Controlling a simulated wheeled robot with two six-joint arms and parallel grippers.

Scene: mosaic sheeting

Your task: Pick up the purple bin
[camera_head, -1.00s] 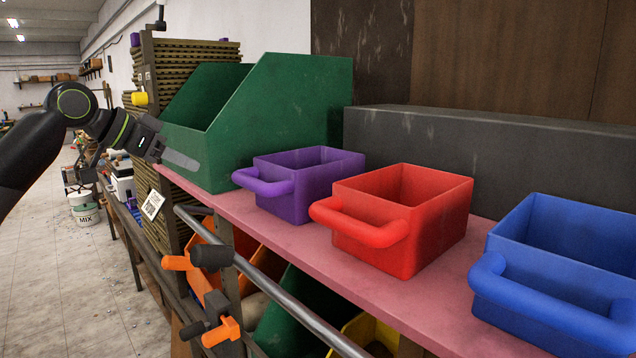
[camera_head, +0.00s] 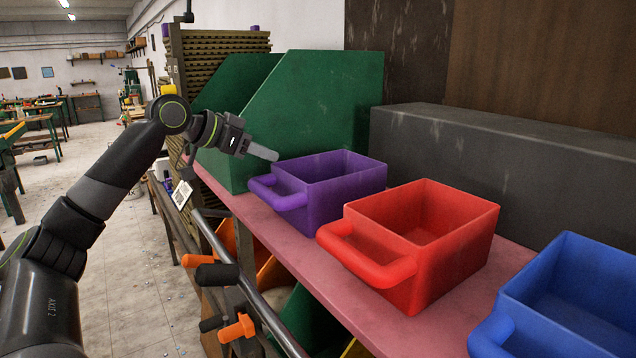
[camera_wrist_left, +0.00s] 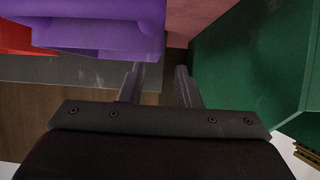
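The purple bin (camera_head: 333,192) stands upright on the pink shelf, between the green bin and the red bin, with its looped handle facing the front left. My left gripper (camera_head: 270,153) is just above and left of the purple bin's handle side, in front of the green bin. In the left wrist view, two fingers (camera_wrist_left: 160,78) are apart with a gap between them and nothing held. The purple bin (camera_wrist_left: 100,22) shows at the top left of that view, beyond and beside the fingers. My right gripper is not seen.
A large green bin (camera_head: 318,105) stands close behind the gripper. A red bin (camera_head: 430,235) and a blue bin (camera_head: 580,290) stand to the right on the pink shelf (camera_head: 345,300). A dark grey block (camera_head: 500,165) runs behind them. A metal rail (camera_head: 262,305) runs along the front.

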